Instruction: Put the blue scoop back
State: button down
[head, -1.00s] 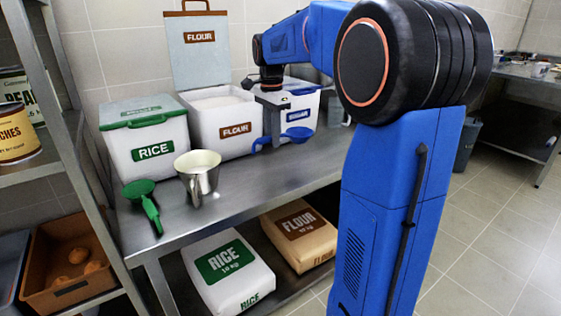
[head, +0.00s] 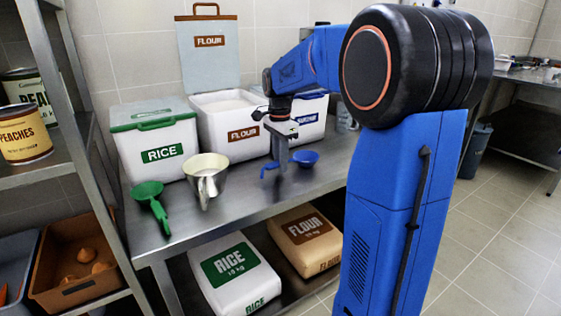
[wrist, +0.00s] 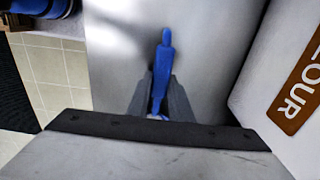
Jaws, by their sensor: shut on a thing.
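The blue scoop (head: 306,158) is at the counter, in front of the sugar bin (head: 311,116), whose blue label is partly hidden by my arm. My gripper (head: 281,167) points down and is shut on the scoop's handle. The scoop's bowl is to the right and the handle end sticks out to the left. In the wrist view the blue handle (wrist: 164,58) runs between the two grey fingers (wrist: 160,100); the bowl is hidden there. I cannot tell whether the scoop touches the counter.
The flour bin (head: 222,137) stands open, its lid (head: 209,62) upright behind. The rice bin (head: 160,155) is closed. Bare counter (head: 255,198) lies in front of my gripper. Shelving (head: 70,100) stands left.

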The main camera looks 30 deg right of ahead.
jog(key=c, duration=1.6)
grip_release()
jog(key=shift+f, duration=0.1)
notch_tip(320, 180, up, 12)
jog(key=shift+a+r, duration=0.1)
jog(key=shift+r, duration=0.05)
jog(key=s+a+f+n+t, duration=0.1)
jog(key=s+a+f+n, duration=0.3)
jog(key=s, duration=0.6)
jog(key=s+a+f+n+t, duration=0.2)
jog(key=s+a+f+n, duration=0.2)
jog(key=s+f+n, duration=0.3)
jog(key=s+a+f+n+t, duration=0.1)
jog(key=s+a+f+n, duration=0.3)
jog(key=s, duration=0.9)
jog(key=shift+a+f+n+t, duration=0.2)
jog(key=shift+f+n, duration=0.35)
jog(key=shift+n, duration=0.1)
jog(key=shift+a+f+n+t, duration=0.2)
jog(key=shift+f+n, duration=0.3)
jog(key=shift+n, duration=0.15)
